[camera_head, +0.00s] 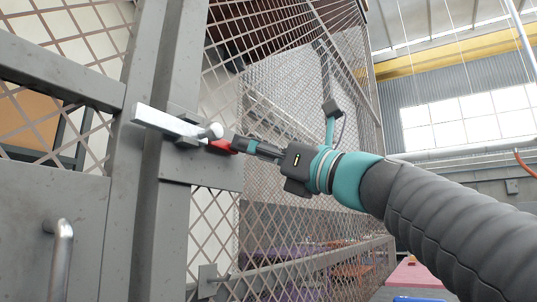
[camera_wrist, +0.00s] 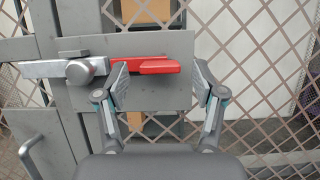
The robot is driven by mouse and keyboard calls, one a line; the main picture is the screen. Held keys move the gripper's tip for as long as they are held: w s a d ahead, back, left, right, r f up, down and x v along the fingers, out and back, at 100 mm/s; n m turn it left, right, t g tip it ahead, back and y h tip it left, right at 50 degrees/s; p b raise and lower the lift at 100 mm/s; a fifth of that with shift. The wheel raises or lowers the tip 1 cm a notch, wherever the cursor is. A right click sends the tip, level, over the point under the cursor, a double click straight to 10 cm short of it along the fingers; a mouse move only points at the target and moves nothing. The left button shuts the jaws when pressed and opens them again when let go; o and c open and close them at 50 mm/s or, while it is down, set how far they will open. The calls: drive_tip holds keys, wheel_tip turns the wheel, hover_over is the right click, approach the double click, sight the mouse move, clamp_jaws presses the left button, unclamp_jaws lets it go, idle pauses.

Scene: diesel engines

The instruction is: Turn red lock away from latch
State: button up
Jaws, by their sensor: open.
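The red lock (camera_wrist: 146,66) is a flat red bar lying level on a grey plate in the wrist view. Its left part meets the round silver knob of the latch (camera_wrist: 85,69), a pale bar that runs left across the gate post. In the head view the red lock (camera_head: 222,146) shows as a small red piece right of the latch (camera_head: 165,121), partly hidden by my gripper.
A mesh gate (camera_head: 62,165) with a metal handle (camera_head: 62,258) stands at left. A mesh fence (camera_head: 300,120) runs back behind the plate (camera_wrist: 150,96). A grey post borders the plate. Open hall space lies to the right.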

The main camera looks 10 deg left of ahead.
drive_tip(key=shift+x, duration=0.75)
drive_tip(key=c, duration=1.1)
drive_tip(key=shift+c, duration=0.2)
